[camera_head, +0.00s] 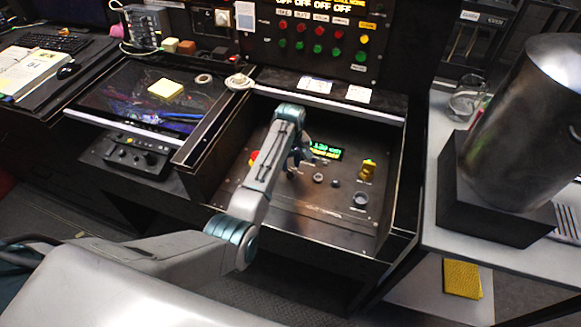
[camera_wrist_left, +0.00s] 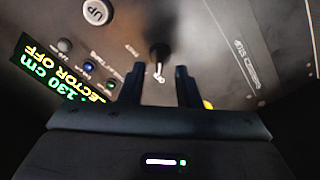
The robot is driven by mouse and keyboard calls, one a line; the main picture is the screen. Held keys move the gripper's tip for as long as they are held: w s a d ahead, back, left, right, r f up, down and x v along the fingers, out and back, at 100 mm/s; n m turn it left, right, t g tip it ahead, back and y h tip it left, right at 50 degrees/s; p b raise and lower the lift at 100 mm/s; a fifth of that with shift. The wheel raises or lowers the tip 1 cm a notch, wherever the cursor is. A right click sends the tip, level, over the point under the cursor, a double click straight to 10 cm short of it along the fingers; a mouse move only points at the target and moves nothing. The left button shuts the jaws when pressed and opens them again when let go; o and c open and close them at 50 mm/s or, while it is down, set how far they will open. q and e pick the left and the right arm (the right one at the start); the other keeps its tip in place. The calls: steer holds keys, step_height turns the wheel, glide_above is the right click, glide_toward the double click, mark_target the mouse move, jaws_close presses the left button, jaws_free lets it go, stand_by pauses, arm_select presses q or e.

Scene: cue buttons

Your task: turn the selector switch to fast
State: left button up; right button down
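The selector switch (camera_wrist_left: 160,52) shows in the left wrist view as a small black lever on the grey panel, with a small label beside it. My left gripper (camera_wrist_left: 159,82) is open, one dark finger on each side of the lever's line. The lever shows just past the fingertips; I cannot tell whether it is touched. The lit display (camera_wrist_left: 62,72) shows "130 cm" and, partly cut off, "ECTOR OFF". In the head view my left gripper (camera_head: 298,160) is over the sunken control panel (camera_head: 300,205), left of the display (camera_head: 325,150), and hides the switch. My right gripper is not in view.
In the head view a yellow part (camera_head: 368,169) and a round button (camera_head: 360,199) stand right on the panel. Raised console walls enclose it. A metal cylinder (camera_head: 520,120) stands at far right.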

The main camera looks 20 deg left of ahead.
mark_target(290, 172)
arm_select(q)
steer(key=shift+f, duration=1.55)
steer(key=shift+c, duration=0.4)
jaws_close()
